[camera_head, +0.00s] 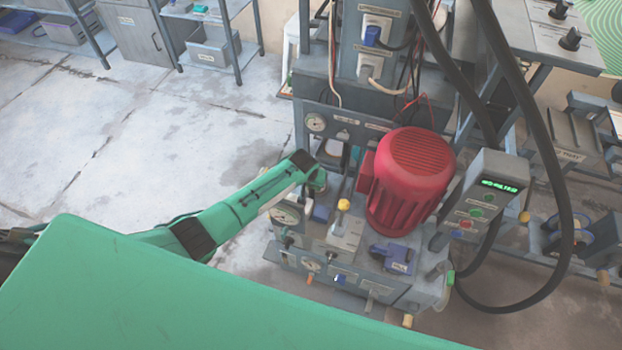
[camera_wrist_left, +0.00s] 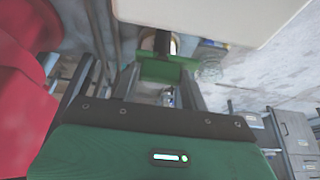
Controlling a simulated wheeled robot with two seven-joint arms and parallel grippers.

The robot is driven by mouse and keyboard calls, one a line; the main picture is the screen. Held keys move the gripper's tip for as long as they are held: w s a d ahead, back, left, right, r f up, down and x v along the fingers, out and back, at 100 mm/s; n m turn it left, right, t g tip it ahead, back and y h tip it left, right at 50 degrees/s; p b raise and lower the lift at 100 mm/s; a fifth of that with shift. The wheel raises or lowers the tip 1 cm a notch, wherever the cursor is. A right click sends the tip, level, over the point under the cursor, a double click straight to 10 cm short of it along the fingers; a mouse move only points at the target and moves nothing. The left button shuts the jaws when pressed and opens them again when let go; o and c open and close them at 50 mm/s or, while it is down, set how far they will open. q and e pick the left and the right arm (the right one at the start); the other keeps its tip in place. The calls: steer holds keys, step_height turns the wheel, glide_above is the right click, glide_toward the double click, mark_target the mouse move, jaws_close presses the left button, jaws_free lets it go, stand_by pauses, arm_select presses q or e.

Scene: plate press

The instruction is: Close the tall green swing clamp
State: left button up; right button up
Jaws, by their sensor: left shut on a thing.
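My left arm comes in from the left in the head view. Its left gripper (camera_head: 320,182) is at the left side of the press, beside the red motor, mostly hidden by the wrist. In the left wrist view its two grey fingers (camera_wrist_left: 160,88) reach to a green part (camera_wrist_left: 162,72), which looks like the tall green swing clamp. The fingers are shut on it. A dark and metallic piece shows just beyond the green part. The rest of the clamp is hidden, so I cannot tell its angle. My right gripper is in neither view.
A red motor (camera_head: 408,178) stands right of the gripper. A grey control box (camera_head: 482,200) with a green display is further right. Thick black hoses (camera_head: 572,215) loop beside it. A yellow-knobbed lever (camera_head: 343,205) stands in front. The concrete floor (camera_head: 150,125) at left is clear.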

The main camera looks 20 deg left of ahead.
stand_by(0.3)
arm_select(q)
steer(key=o, duration=1)
steer(key=shift+r, duration=0.15)
steer(key=shift+r, duration=0.3)
step_height(320, 180, up, 7)
steer(key=shift+r+p, duration=0.15)
steer(key=shift+p, duration=0.55)
step_height(320, 180, up, 12)
steer(key=shift+f+p, duration=0.1)
steer(key=shift+p, duration=0.3)
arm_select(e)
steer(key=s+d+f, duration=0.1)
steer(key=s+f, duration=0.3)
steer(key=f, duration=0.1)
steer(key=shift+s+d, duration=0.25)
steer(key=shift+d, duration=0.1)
